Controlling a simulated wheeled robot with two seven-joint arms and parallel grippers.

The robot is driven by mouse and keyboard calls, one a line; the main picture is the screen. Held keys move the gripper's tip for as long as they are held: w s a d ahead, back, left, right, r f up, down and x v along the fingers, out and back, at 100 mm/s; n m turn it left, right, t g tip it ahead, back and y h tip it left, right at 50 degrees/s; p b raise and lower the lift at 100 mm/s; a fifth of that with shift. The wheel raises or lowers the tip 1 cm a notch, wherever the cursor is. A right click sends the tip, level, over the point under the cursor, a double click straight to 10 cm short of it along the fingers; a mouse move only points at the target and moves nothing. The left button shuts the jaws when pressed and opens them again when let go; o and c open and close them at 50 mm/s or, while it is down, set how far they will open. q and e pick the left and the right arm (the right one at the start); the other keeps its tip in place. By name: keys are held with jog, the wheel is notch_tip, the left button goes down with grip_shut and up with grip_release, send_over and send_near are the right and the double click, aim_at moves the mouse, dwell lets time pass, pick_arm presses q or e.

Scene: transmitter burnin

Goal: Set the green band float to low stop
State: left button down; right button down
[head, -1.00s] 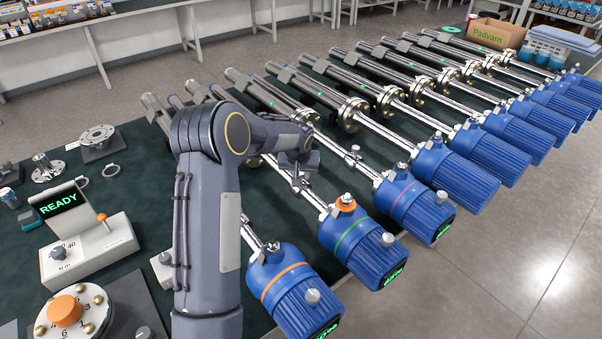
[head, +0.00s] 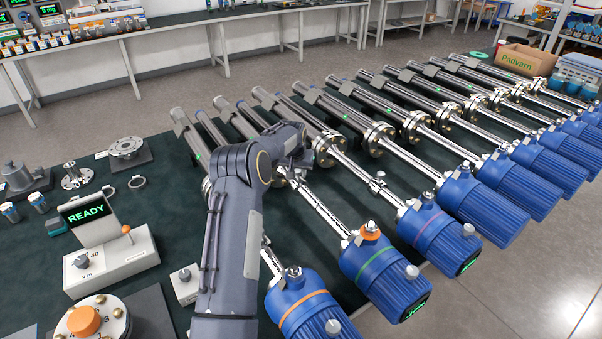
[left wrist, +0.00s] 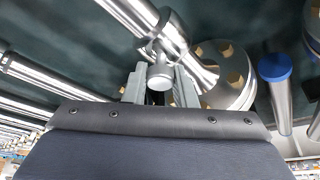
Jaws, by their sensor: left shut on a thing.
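The green band transmitter (head: 384,272) is a blue ribbed head with a green ring and an orange cap. Its bright rod (head: 325,212) runs up and left to a brass-bolted flange. My left gripper (head: 302,165) is at the rod's far end, near that flange, and hides its grip in the head view. In the left wrist view my left gripper (left wrist: 160,88) is shut on the round knob of the float (left wrist: 162,50), a metal sleeve around the rod. The flange (left wrist: 228,75) is close beside the sleeve; I cannot tell whether they touch. My right gripper is not in view.
The orange band transmitter (head: 300,295) lies to the left and the pink band transmitter (head: 432,222) to the right, with more in a row beyond. A console reading READY (head: 88,220) and an orange-knobbed dial (head: 85,320) stand at left.

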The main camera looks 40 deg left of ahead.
aim_at(295, 184)
pick_arm(q)
jog(key=shift+a+r, duration=0.1)
jog(key=shift+a, duration=0.15)
jog(key=c, duration=1.6)
grip_release()
jog(key=o, duration=0.4)
jog(key=shift+a, duration=0.1)
jog(key=shift+b+v, duration=0.75)
jog(key=shift+v, duration=3.1)
